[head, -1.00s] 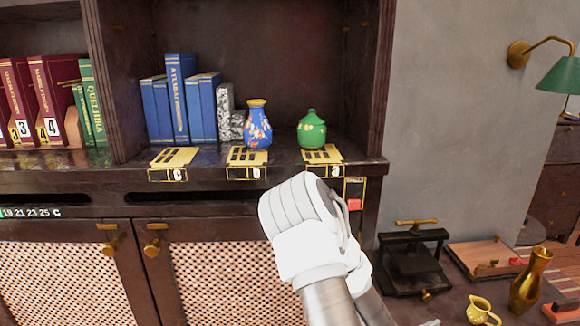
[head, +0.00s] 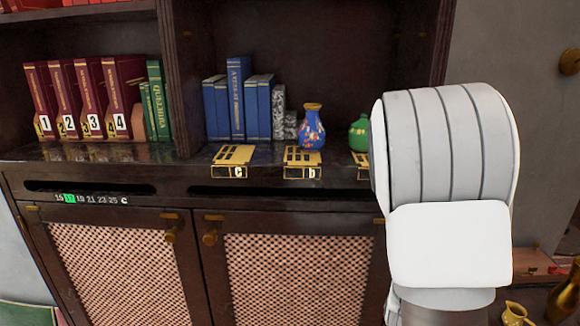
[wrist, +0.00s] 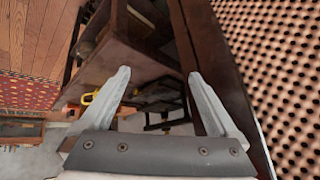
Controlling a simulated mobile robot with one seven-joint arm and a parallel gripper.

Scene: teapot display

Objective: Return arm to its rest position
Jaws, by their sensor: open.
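My gripper (wrist: 160,85) shows in the wrist view with its two pale fingers spread apart and nothing between them. The dark edge of the cabinet shows beyond the fingers. In the head view my white arm rises at the right and hides my gripper.
A dark cabinet with lattice doors (head: 300,265) fills the front. On its shelf stand a blue vase (head: 312,130), blue books (head: 238,100), numbered red books (head: 92,98) and brass label plates (head: 233,156). A small yellow jug (head: 515,314) stands at the lower right.

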